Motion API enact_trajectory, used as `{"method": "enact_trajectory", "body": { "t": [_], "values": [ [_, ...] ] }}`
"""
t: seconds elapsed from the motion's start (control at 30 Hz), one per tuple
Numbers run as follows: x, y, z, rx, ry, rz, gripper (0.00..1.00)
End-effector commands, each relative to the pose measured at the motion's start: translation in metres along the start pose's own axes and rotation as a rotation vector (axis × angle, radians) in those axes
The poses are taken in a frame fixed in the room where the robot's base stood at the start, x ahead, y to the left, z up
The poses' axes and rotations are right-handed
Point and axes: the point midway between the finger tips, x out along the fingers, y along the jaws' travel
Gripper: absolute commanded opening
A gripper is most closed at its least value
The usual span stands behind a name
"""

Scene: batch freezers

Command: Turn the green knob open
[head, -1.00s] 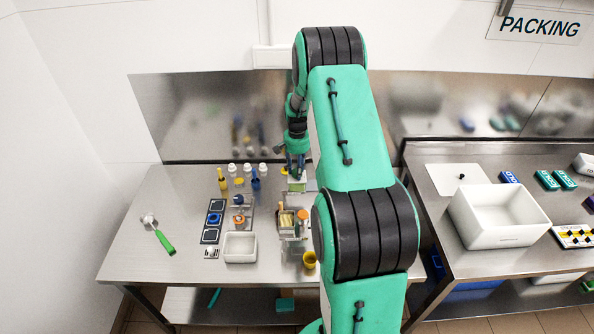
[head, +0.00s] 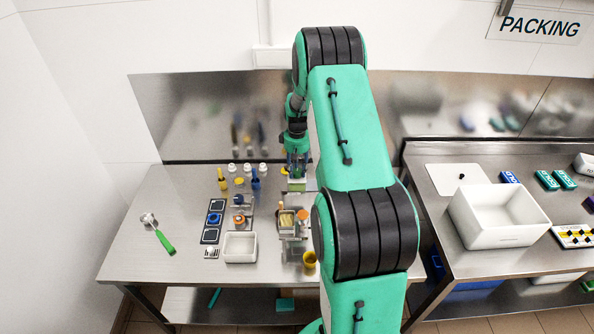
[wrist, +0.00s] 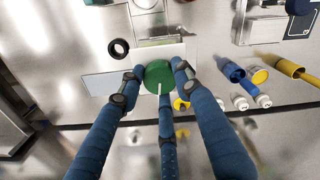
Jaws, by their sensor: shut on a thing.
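The green knob (wrist: 158,76) is round, with a pale line on its face, and sits among the fingertips in the wrist view. My gripper (wrist: 155,82) has its blue fingers closed around the knob, one at each side and one below it in the picture. In the head view my gripper (head: 297,165) points down at the back of the left steel table. The knob cannot be made out clearly there, as the fingers and arm cover that spot.
A black ring (wrist: 118,48) lies near the knob. Yellow and blue cylinders and white-capped bottles (head: 248,168) stand to the left in the head view.

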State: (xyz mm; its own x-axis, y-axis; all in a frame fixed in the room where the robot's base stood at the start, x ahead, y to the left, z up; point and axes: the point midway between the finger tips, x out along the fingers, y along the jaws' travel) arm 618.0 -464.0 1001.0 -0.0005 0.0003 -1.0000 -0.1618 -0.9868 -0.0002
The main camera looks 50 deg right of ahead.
Motion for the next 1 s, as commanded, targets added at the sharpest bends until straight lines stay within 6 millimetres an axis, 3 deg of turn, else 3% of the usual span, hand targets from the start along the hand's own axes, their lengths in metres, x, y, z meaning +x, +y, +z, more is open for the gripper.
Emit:
{"method": "enact_trajectory", "body": {
  "t": [0.3,0.8,0.83,0.9,1.0],
  "values": [
    [-0.0012,0.0005,-0.0009,-0.145,0.002,0.001,0.07],
    [-0.0013,0.0006,-0.0009,-0.170,0.002,0.001,0.07],
    [-0.0013,0.0006,-0.0009,-0.170,0.002,0.001,0.37],
    [-0.0012,0.0005,-0.0009,-0.170,0.002,0.001,0.51],
    [-0.0009,0.0003,-0.0006,-0.170,0.001,0.001,0.53]
  ]
}}
